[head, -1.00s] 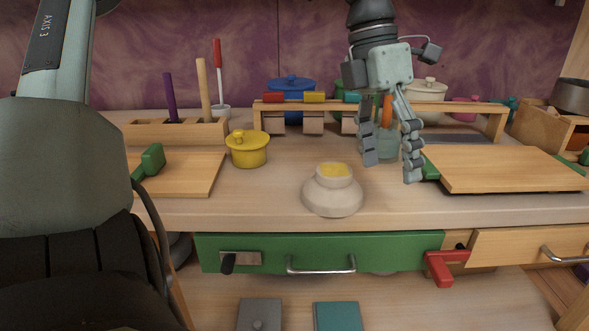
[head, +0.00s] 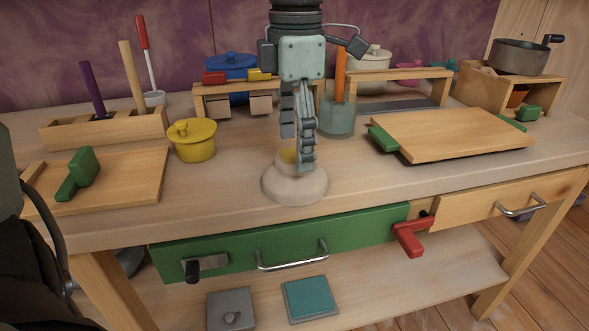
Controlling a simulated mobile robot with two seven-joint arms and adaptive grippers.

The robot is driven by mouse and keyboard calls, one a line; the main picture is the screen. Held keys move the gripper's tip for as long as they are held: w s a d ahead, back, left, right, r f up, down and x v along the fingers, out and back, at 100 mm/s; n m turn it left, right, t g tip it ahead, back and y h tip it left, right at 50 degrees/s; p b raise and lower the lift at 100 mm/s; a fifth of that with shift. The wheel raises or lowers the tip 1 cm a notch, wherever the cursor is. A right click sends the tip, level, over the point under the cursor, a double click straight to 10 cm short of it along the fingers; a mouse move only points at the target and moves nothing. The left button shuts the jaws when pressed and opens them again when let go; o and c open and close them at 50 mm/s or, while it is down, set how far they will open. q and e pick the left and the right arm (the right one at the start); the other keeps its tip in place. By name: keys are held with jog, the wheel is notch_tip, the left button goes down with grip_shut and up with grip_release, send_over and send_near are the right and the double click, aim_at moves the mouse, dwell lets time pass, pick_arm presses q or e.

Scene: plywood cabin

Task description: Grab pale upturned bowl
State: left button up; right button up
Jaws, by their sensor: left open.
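The pale upturned bowl (head: 295,187) sits on the wooden workbench near its front edge, above the green drawer. A yellow patch shows on its raised foot, partly hidden behind my gripper. My left gripper (head: 297,160) points down from above, in front of or over the bowl's foot. Its jaws are open, seen nearly edge-on, with the fingers overlapping in the picture. I cannot tell whether a finger touches the bowl. My right gripper is not in view.
A yellow lidded pot (head: 192,141) stands left of the bowl. A glass jar (head: 337,118) is behind right, and a wooden board (head: 450,135) with green handles lies to the right. The green drawer (head: 285,245) and a red clamp (head: 411,238) are below the front edge.

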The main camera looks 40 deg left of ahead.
pick_arm(q)
jog(key=shift+f, duration=0.65)
jog(key=c, duration=1.3)
jog(key=shift+c, duration=0.2)
